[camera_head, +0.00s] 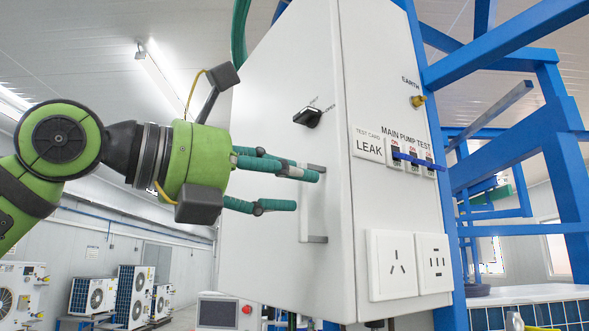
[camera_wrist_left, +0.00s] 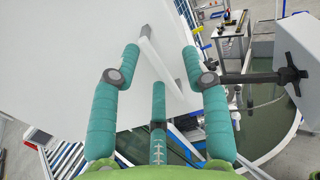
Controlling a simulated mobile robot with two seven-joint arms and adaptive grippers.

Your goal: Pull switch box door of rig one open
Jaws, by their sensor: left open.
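The switch box door (camera_head: 270,85) is the broad white face of the box. It looks closed against the box side, with no clear gap. In the left wrist view the handle (camera_wrist_left: 161,62) stands off the white door (camera_wrist_left: 75,55) between the fingertips. My left gripper (camera_head: 306,190) is open, its green fingers pointing right at the handle's height. Its fingertips overlap the handle in the head view; contact cannot be told. My right gripper is out of view.
The box's side panel has a LEAK card (camera_head: 369,146), several switches (camera_head: 412,157), white sockets (camera_head: 391,265) and an earth terminal (camera_head: 418,101). A blue frame (camera_head: 566,165) stands right. A grey control panel with a red button (camera_head: 217,312) is below. Open room lies left of the door.

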